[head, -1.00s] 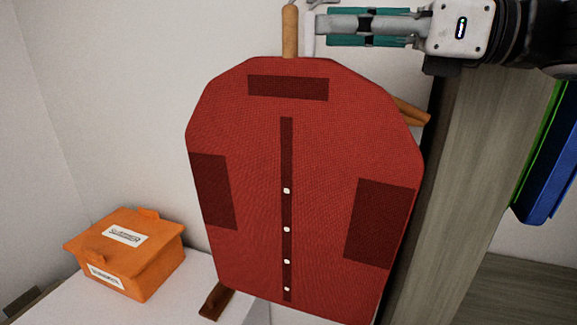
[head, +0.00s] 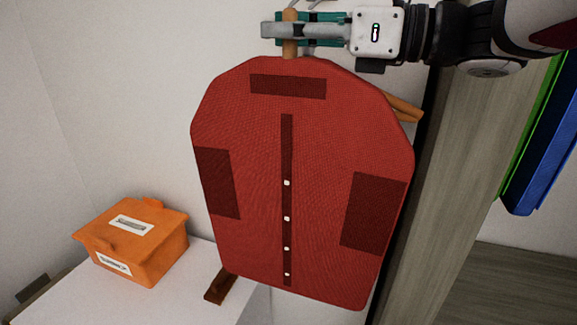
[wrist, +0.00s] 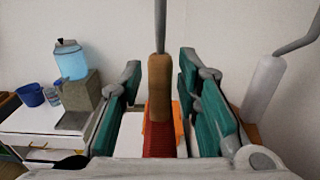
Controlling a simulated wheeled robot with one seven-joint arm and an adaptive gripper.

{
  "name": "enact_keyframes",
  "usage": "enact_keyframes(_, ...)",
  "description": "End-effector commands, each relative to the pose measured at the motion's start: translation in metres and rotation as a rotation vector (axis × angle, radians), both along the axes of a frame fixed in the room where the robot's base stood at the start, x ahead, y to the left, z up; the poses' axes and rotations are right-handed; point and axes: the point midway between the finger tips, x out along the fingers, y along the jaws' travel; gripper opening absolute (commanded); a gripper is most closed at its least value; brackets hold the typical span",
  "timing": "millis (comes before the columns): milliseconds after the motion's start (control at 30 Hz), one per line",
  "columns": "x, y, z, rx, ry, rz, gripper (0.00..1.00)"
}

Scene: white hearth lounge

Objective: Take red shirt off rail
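The red shirt (head: 290,190) hangs upright in the head view, with dark red patches and a line of white buttons. A wooden hanger neck (head: 290,35) rises from its top; the rail itself is not in view. My gripper (head: 272,30) is at this neck, just above the collar. In the wrist view the neck (wrist: 159,85) stands between the teal fingers with gaps on both sides, so the gripper is open around it. The shirt (wrist: 160,143) shows below the neck there.
An orange lidded box (head: 135,245) stands on a white surface at lower left. Blue and green items (head: 540,160) hang at right beside a wooden panel (head: 440,210). In the wrist view, a white hanger neck (wrist: 263,90) is close right of my gripper.

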Motion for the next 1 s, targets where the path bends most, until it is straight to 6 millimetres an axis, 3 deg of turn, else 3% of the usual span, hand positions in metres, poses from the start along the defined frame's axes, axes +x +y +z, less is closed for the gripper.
enact_keyframes(33,0.0,0.0,0.0,0.0,0.0,0.0,0.12)
enact_keyframes(100,0.0,0.0,0.0,0.0,0.0,0.0,0.0)
enact_keyframes(567,0.0,0.0,0.004,0.0,-0.002,0.0,0.0)
enact_keyframes(833,0.0,0.0,0.034,0.001,-0.007,0.0,0.0)
enact_keyframes(1000,-0.026,-0.015,0.039,0.001,-0.006,-0.002,0.0)
